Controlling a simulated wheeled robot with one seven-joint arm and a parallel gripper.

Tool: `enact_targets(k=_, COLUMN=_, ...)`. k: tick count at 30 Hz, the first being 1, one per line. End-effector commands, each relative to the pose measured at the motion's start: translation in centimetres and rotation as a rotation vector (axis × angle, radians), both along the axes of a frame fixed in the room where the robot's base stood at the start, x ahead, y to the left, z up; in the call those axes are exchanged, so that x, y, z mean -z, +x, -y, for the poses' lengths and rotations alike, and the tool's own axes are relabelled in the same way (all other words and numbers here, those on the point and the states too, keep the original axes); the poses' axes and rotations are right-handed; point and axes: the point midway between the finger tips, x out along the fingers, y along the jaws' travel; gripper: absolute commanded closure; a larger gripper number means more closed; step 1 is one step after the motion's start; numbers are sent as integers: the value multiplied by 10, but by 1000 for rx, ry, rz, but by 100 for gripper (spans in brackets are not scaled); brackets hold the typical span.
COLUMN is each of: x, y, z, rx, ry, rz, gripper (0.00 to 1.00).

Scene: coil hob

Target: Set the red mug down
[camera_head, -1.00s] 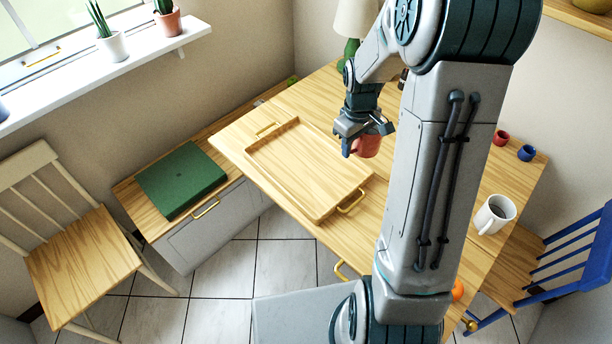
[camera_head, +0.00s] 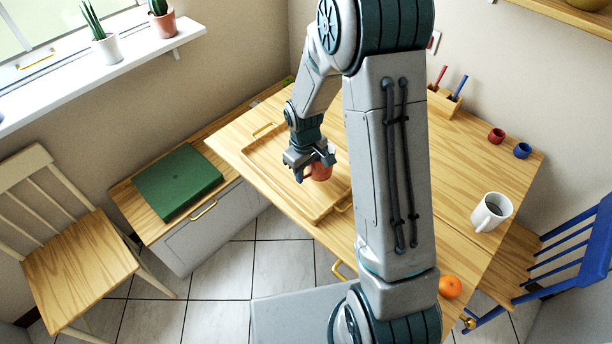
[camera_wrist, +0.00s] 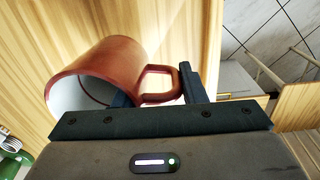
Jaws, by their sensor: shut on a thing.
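The red mug (camera_head: 319,170) is in my gripper (camera_head: 302,172), over the right part of the wooden tray (camera_head: 258,160) in the head view. In the wrist view the red mug (camera_wrist: 112,66) lies across the picture with its white inside towards the lower left. Its handle is between the two fingers of my gripper (camera_wrist: 152,90), which is shut on it. I cannot tell whether the mug touches the tray or hangs just above it.
A white mug (camera_head: 491,212) with dark contents and an orange (camera_head: 450,286) stand on the table's right side. A small red cup (camera_head: 496,135) and blue cup (camera_head: 522,150) are at the back right. A green box (camera_head: 178,181) lies on the low cabinet. The tray's left part is bare.

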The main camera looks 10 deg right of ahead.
Motion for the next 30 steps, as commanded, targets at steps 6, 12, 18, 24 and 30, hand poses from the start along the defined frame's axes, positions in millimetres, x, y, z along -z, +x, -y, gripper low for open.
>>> enact_targets(k=6, x=27, y=-1, z=0, rx=-3, ry=-1, rz=-3, gripper=99)
enact_targets(k=12, x=33, y=0, z=0, rx=-2, ry=0, rz=0, gripper=99)
enact_targets(k=18, x=35, y=0, z=0, rx=-2, ry=0, rz=0, gripper=99)
enact_targets(k=24, x=36, y=-1, z=0, rx=-2, ry=0, rz=-1, gripper=41)
enact_targets(k=30, x=36, y=-1, z=0, rx=-2, ry=0, rz=-1, gripper=41)
